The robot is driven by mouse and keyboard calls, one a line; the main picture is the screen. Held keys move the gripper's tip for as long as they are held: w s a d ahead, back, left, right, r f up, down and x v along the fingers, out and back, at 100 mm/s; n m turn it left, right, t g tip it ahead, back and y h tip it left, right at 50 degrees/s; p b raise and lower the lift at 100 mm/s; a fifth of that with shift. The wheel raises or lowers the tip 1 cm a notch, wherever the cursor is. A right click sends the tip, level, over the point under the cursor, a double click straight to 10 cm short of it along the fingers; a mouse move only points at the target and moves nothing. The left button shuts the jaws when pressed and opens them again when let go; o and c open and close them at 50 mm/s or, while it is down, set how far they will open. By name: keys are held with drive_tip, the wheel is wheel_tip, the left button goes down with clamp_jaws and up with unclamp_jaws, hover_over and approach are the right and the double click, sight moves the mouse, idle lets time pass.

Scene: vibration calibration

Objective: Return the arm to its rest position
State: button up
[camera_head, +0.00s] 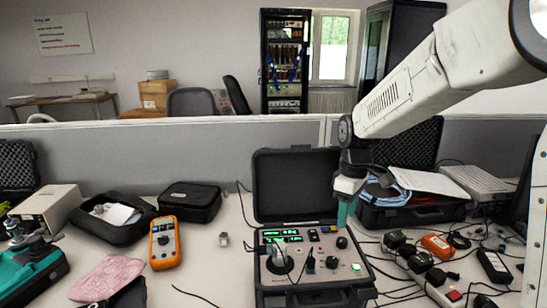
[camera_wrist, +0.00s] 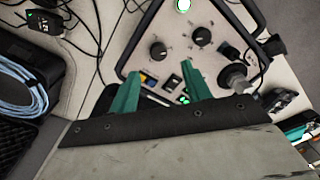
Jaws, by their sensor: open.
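My arm reaches in from the upper right of the head view. My gripper (camera_head: 345,214) points down at the right edge of the open calibrator case (camera_head: 285,190), in front of its raised lid. Its teal fingers (camera_wrist: 160,72) stand apart in the wrist view, with nothing between them. The calibrator's panel (camera_head: 326,279) has lit green displays, knobs and a round dark fitting (camera_head: 279,260) with a cylindrical piece on it. In the wrist view, the panel (camera_wrist: 178,28) lies beyond the fingers. I cannot tell the gap between fingertips and panel.
An orange multimeter (camera_head: 165,244), black pouch (camera_head: 189,202) and pink cloth (camera_head: 107,277) lie to the left. To the right are chargers and cables (camera_head: 422,262) and a dark case with blue cable (camera_head: 384,196). A grey partition (camera_head: 200,154) runs behind the desk.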

drive_tip(key=s+d+r+m, duration=0.1)
drive_tip(key=s+r+m, duration=0.1)
drive_tip(key=s, duration=0.8)
drive_tip(key=s+d+r+m+t, duration=0.1)
drive_tip(key=s+r+m, duration=0.2)
drive_tip(key=s, duration=0.7)
drive_tip(key=s+r+m+t, duration=0.1)
drive_tip(key=s+r+m, duration=0.2)
drive_tip(key=s, duration=0.7)
drive_tip(key=shift+d+r+m, duration=0.2)
drive_tip(key=shift+d+m, duration=0.2)
drive_tip(key=shift+m, duration=0.4)
drive_tip(key=shift+s, duration=0.1)
drive_tip(key=shift+c, duration=0.3)
